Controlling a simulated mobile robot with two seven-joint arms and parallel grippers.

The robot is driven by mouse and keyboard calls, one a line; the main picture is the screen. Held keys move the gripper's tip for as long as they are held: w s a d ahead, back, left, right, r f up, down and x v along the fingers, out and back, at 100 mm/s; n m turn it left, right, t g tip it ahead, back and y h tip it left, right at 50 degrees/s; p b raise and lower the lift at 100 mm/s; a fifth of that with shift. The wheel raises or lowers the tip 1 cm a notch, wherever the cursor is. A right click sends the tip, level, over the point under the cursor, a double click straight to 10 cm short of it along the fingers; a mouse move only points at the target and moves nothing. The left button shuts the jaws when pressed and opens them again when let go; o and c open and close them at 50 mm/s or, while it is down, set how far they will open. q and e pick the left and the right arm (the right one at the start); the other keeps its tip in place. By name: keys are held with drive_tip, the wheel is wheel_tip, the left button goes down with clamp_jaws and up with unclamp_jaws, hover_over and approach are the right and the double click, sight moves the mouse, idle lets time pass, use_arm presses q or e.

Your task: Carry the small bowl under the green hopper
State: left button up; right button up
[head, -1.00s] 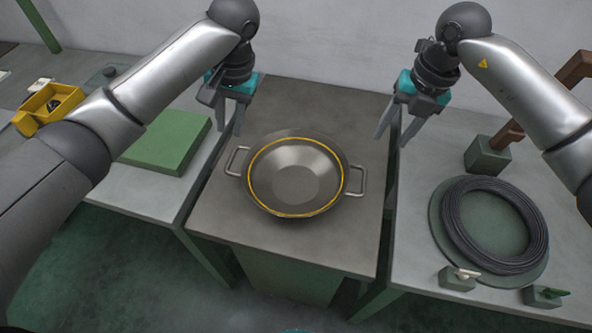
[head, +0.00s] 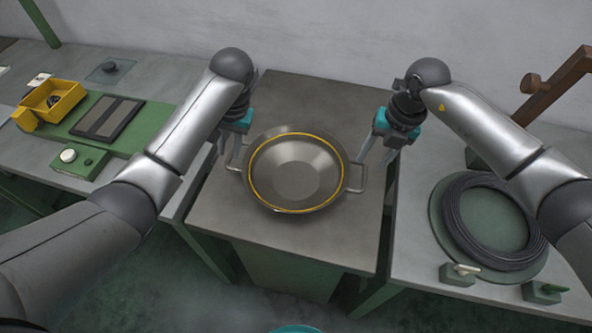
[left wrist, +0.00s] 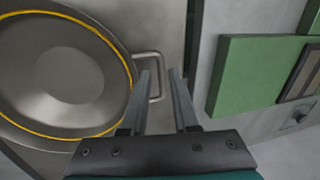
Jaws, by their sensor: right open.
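A shallow grey metal bowl (head: 296,205) with a yellow ring inside its rim and two loop handles stands on the grey table (head: 300,240). It also shows in the left wrist view (left wrist: 60,75). My left gripper (head: 229,155) is open at the left handle. In the left wrist view my left fingers (left wrist: 160,75) appear on either side of the handle's outer bar (left wrist: 159,75); their height above it is unclear. My right gripper (head: 375,152) is open, just above and beyond the right handle (head: 357,180). I see no green hopper.
The left table holds a yellow bin (head: 52,98), a green board (head: 135,135) with a dark panel, and a green box with a white knob (head: 68,156). The right table holds a black wire coil (head: 455,225), two small clamps and a brown arm (head: 555,90).

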sight(229, 159)
use_arm(q)
drive_tip(key=x, duration=0.5)
drive_tip(key=shift+a+f, duration=0.1)
drive_tip(key=shift+f, duration=0.25)
use_arm(e)
drive_tip(key=f, duration=0.3)
drive_tip(key=a+f, duration=0.1)
drive_tip(key=f, duration=0.1)
drive_tip(key=shift+w+f, duration=0.1)
drive_tip(key=shift+f, duration=0.15)
use_arm(q)
drive_tip(key=c, duration=0.4)
use_arm(e)
drive_tip(key=c, duration=0.4)
use_arm(q)
clamp_jaws()
use_arm(e)
clamp_jaws()
use_arm(q)
drive_tip(key=shift+w+r, duration=0.1)
